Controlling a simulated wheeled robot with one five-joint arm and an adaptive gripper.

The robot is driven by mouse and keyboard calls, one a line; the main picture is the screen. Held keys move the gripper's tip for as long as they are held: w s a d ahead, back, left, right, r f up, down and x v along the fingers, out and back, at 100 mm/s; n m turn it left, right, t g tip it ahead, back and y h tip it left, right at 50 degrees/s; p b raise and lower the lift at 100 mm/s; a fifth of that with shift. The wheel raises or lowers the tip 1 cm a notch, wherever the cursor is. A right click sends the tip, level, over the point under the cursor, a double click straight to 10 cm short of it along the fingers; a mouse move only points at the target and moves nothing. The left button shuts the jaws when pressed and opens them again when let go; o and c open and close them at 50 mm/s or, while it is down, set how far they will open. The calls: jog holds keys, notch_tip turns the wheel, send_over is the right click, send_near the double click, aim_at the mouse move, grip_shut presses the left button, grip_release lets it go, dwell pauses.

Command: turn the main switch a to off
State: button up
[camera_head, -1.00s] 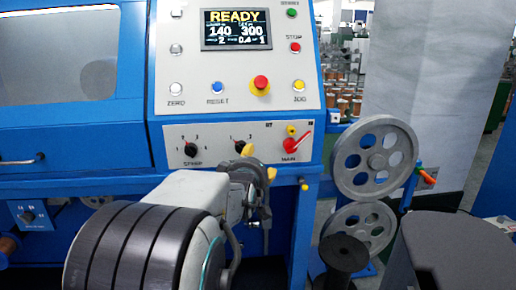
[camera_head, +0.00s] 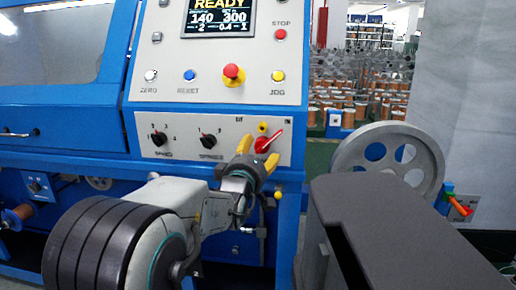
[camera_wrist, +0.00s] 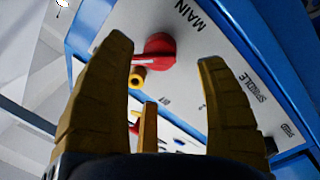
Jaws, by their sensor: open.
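The main switch is a red rotary handle (camera_head: 263,145) at the right end of the lower control panel. Its lever points up and to the right. In the wrist view the red switch (camera_wrist: 158,46) shows beside the MAIN label, ahead of and between my fingertips. My gripper (camera_head: 258,160) is open, its yellow fingers just below and in front of the switch. In the wrist view the gripper (camera_wrist: 165,50) is empty, and I cannot tell whether a finger touches the switch. The fingers partly hide the panel there.
A small yellow knob (camera_head: 262,127) sits just above the switch. Two black selector knobs (camera_head: 208,140) are to its left. A red mushroom button (camera_head: 232,72) is on the upper panel. A grey pulley wheel (camera_head: 350,160) and an orange-handled box (camera_head: 461,208) stand to the right.

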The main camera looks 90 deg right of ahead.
aim_at(260, 149)
jog(key=shift+x, duration=3)
jog(key=c, duration=1.3)
